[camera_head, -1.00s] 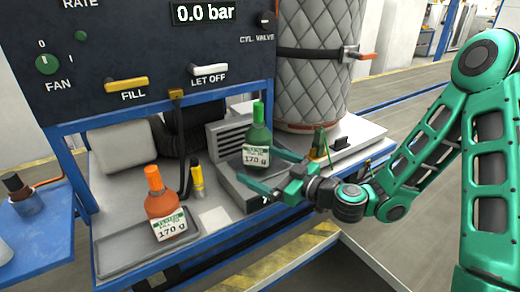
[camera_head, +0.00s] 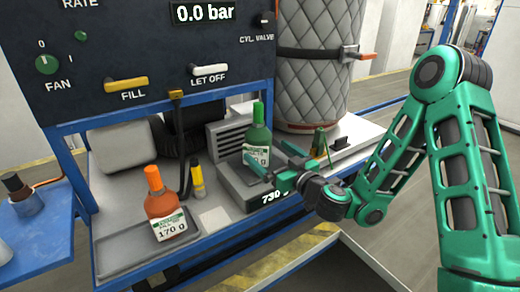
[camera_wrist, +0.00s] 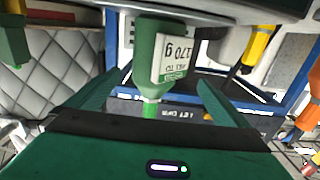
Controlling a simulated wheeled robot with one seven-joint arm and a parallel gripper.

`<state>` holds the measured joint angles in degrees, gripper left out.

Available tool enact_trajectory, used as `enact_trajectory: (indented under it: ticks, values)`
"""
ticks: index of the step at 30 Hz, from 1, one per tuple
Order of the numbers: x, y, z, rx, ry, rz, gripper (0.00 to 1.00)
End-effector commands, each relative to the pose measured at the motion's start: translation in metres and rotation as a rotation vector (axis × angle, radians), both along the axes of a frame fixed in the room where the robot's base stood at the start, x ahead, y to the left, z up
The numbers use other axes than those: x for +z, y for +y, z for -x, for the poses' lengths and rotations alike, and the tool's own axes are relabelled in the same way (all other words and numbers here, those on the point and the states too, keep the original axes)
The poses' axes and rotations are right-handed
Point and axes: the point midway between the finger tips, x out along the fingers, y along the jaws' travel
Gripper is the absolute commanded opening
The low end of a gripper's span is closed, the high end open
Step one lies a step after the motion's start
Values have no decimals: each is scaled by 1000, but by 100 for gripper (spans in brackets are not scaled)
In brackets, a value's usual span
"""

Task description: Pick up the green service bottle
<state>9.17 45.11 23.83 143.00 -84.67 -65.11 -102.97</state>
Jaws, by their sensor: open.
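The green service bottle (camera_head: 257,138) stands upright on a scale with a dark top, its white label reading 170 g partly covered by a finger. In the wrist view the bottle (camera_wrist: 148,45) appears upside down, between the two fingers. My gripper (camera_head: 264,152) is open, its fingers reaching in from the right on either side of the bottle at label height. In the wrist view my gripper (camera_wrist: 163,80) shows gaps beside the bottle, and I see no clear contact.
The scale's display (camera_head: 274,195) begins with 730. An orange bottle (camera_head: 166,205) stands on a grey tray at left, with a yellow-capped item (camera_head: 198,182) beside it. A quilted cylinder (camera_head: 312,65) stands behind; the control panel (camera_head: 150,55) overhangs the bench. Small items (camera_head: 318,143) stand right.

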Motion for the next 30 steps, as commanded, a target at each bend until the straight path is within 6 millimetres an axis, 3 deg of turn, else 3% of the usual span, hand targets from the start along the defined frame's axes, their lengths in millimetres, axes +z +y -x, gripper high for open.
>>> enact_trajectory:
  ticks: [4,26,30]
  values:
    - [7,4,-5,1,-13,-4,100]
    - [3,21,-32,0,-10,-6,100]
    - [0,29,-45,0,-14,-5,100]
